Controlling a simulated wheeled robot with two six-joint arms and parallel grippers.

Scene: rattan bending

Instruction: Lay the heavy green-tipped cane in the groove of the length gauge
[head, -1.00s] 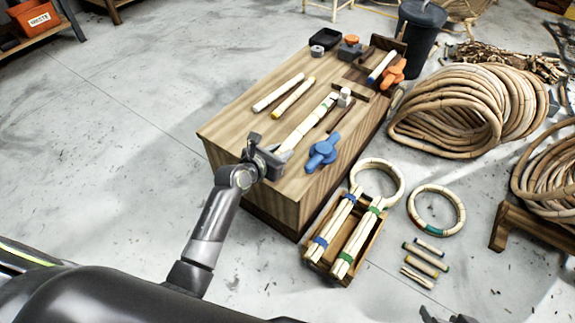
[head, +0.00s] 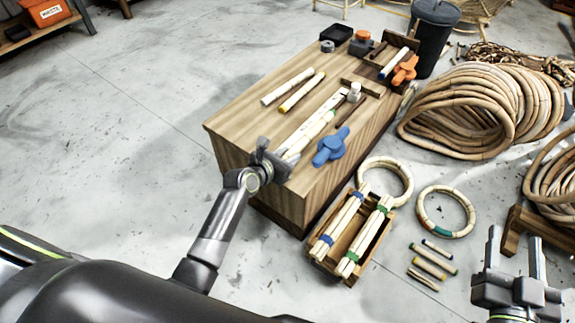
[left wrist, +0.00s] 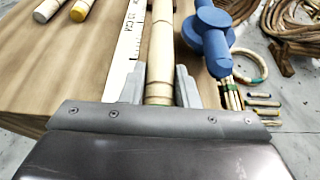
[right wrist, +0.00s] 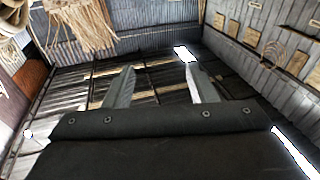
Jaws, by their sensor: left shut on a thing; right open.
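My left gripper (head: 274,163) is shut on a pale cane (head: 313,131) at the near end of the bench. In the left wrist view the cane (left wrist: 160,52) runs away from between the fingers (left wrist: 162,88), with a faint greenish mark at its near end. The cane lies alongside the white marked strip of the length gauge (left wrist: 130,38), on its right. The gauge (head: 334,103) also shows in the head view. I cannot tell whether the cane rests in the groove or hovers just over it. My right gripper (head: 514,250) is open and empty, off the bench at lower right.
A blue clamp-like piece (head: 330,147) stands just right of the cane. A white cane (head: 287,86) and a yellow-tipped cane (head: 302,92) lie left of the gauge. A wooden crate (head: 357,256) with banded bundles sits on the floor. Rattan coils (head: 480,110) lie right.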

